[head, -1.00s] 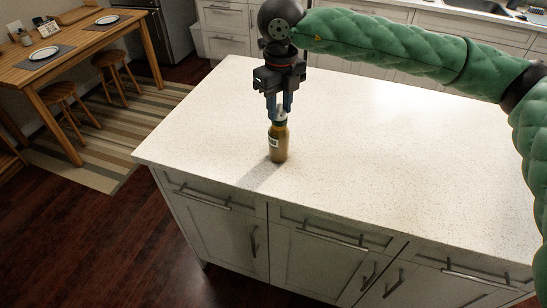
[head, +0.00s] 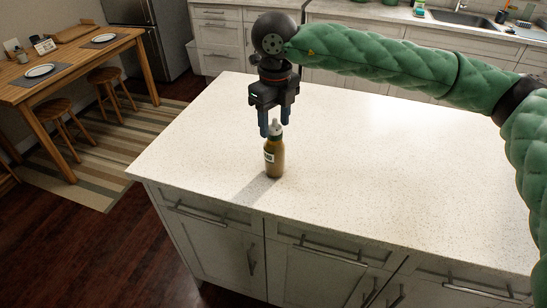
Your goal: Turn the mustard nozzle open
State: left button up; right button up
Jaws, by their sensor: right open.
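The mustard bottle (head: 274,157) stands upright on the white speckled island top, close to its front edge. It is yellow-brown with a pale label, a dark green collar and a light nozzle (head: 275,128) on top. My right gripper (head: 274,128) points down from above, its two blue-tipped fingers open around or just in front of the nozzle. I cannot tell whether a finger touches it. Whether the nozzle is turned open is too small to tell. My left gripper is not in view.
The island top (head: 390,170) is otherwise clear. Drawers with handles line its front. A wooden dining table (head: 75,62) with plates and stools stands at the left over a striped rug (head: 100,165). Kitchen counters with a sink (head: 460,18) run along the back.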

jog(key=shift+r, duration=0.1)
dwell(0.4)
jog(key=shift+r, duration=3.4)
